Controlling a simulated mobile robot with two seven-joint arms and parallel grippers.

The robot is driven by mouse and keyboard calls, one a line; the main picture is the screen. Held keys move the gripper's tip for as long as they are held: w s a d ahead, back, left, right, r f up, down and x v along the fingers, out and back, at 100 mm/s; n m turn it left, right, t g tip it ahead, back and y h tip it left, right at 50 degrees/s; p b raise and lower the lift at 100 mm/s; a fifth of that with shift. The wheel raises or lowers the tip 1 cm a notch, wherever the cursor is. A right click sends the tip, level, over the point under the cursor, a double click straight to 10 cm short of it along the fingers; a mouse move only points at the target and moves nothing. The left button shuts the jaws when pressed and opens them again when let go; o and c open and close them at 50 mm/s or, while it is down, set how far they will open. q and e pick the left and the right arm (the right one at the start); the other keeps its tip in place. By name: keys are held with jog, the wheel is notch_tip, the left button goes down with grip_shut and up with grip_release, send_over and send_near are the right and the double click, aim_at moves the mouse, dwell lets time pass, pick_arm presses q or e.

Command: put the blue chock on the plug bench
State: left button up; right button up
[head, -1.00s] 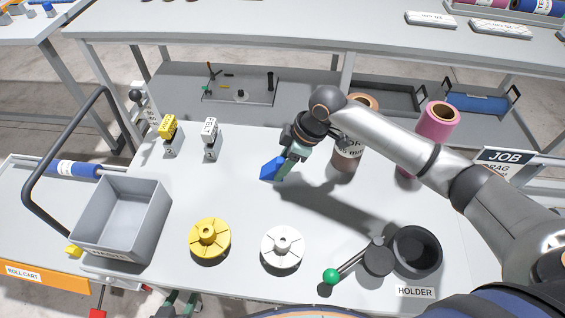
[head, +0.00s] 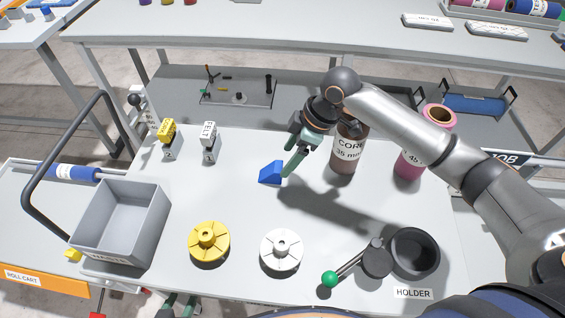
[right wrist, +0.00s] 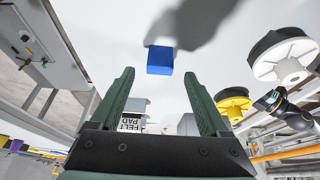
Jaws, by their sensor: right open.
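The blue chock (head: 271,172) is a small wedge lying on the light grey top of the bench (head: 225,185) that carries the yellow and white plugs; no label shows that this is the plug bench. My right gripper (head: 289,166) is open and empty, just right of and above the chock. In the right wrist view the chock (right wrist: 160,60) is beyond the open fingertips (right wrist: 158,84), apart from both. Two green fingers of my left gripper (head: 179,304) show at the bottom edge, mostly cut off.
A yellow plug (head: 209,241) and a white plug (head: 281,249) are in front. A grey bin (head: 120,220) stands left, a black holder (head: 414,252) right. A brown core (head: 345,150) and pink roll (head: 411,160) stand near my right arm.

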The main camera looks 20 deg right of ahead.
jog(key=v, duration=0.6)
jog(key=shift+d+r, duration=0.2)
jog(key=shift+r, duration=0.1)
jog(key=shift+s+f, duration=0.1)
jog(key=shift+s, duration=0.05)
dwell(1.1)
